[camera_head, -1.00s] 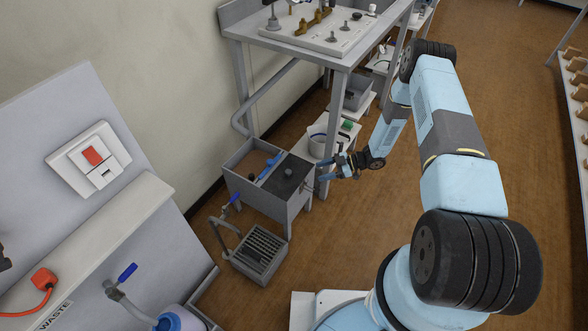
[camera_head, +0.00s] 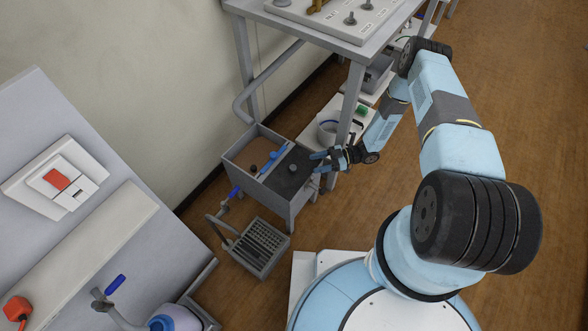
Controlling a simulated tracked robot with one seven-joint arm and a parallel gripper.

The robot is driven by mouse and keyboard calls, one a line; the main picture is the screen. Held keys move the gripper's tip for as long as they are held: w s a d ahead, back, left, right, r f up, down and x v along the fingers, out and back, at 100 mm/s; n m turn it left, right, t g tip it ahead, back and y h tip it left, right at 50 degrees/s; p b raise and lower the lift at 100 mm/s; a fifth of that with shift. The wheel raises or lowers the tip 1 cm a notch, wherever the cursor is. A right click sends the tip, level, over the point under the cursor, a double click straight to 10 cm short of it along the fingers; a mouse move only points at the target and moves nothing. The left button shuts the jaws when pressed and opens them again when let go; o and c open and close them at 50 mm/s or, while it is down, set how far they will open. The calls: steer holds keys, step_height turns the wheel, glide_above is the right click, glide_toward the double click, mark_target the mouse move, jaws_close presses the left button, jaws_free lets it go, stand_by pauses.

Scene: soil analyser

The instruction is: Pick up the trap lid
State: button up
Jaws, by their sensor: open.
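The trap lid (camera_head: 289,182) is a dark flat plate with a small round knob (camera_head: 293,168) on top. It lies over the right part of a grey open-topped trap box (camera_head: 276,204) that stands on the floor below the steel bench. My gripper (camera_head: 318,161) is open, with its blue fingers pointing left. It is at the lid's right edge, close to the knob. Whether the fingers touch the lid cannot be told from this view.
The box's left part is open and brown inside, with a blue bar (camera_head: 272,160) beside the lid. A grey slotted basket (camera_head: 260,249) sits in front.

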mark_target(293, 167)
steer(key=x, duration=1)
steer(key=shift+w+a, duration=0.15)
steer(key=shift+a, duration=0.15)
steer(key=shift+c, duration=0.4)
jaws_close()
